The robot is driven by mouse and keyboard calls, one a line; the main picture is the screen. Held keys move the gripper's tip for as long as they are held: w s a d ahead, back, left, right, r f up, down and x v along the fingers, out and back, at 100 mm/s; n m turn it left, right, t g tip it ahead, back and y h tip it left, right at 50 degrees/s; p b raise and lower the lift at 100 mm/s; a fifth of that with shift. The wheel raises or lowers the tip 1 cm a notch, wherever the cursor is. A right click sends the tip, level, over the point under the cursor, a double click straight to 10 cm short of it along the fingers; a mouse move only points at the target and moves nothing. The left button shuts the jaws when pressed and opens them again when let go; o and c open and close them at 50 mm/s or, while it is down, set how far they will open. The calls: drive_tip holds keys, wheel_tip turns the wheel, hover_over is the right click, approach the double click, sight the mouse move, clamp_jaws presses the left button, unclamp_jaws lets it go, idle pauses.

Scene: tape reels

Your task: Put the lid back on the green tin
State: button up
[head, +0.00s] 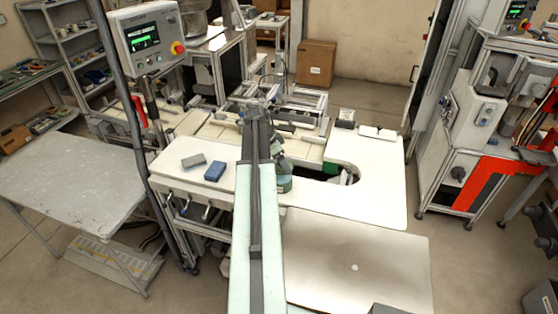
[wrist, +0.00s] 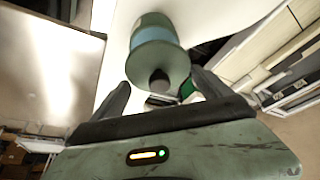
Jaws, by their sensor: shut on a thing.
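My gripper (wrist: 160,86) reaches over the white worktop in the head view, its jaws hidden there by the arm. In the wrist view its two dark fingers stand either side of a round green lid (wrist: 160,62) with a dark knob facing the camera; it is shut on the lid. Beyond the lid is a tin with a blue band (wrist: 152,36) and green far end. The lid lines up with the tin, but I cannot tell whether it is seated or just above. The tin (head: 284,184) shows partly in the head view, upright on the worktop beside my arm.
A blue block (head: 214,171) and a grey block (head: 194,161) lie on the white worktop (head: 385,190), left of my arm. A cut-out slot with a green item (head: 330,168) lies right of the tin. A control panel (head: 148,40) stands at left. The worktop's right end is clear.

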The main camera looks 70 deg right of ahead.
sight(279, 166)
drive_tip(key=shift+s+f+b, duration=0.1)
drive_tip(key=shift+f+b, duration=2)
drive_tip(key=shift+f, duration=0.35)
drive_tip(key=shift+f, duration=0.15)
drive_tip(key=o, duration=1.1)
drive_tip(key=shift+o, duration=0.2)
wheel_tip(279, 166, up, 7)
drive_tip(key=p, duration=0.7)
